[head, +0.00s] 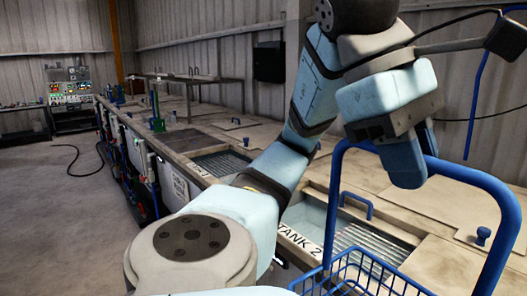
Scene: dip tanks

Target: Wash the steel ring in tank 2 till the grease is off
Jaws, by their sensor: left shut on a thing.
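My left gripper (408,172) is at the right of the head view, pointing down. It is shut on the arched handle of a blue wire basket (487,184). The basket's mesh shows at the bottom edge, in front of or over the near side of tank 2 (312,214); which one, I cannot tell. Tank 2 is open, with pale liquid and ribbed metal inside, and a "TANK 2" label on its near edge. I see no steel ring; most of the basket is cut off by the frame. My right gripper is out of view.
Another open tank (222,162) lies farther along the bench. Closed lids with blue knobs cover other parts, one knob (482,236) at the right. A bench with a lit panel (70,93) stands far left. A black hose (85,160) lies on the clear floor.

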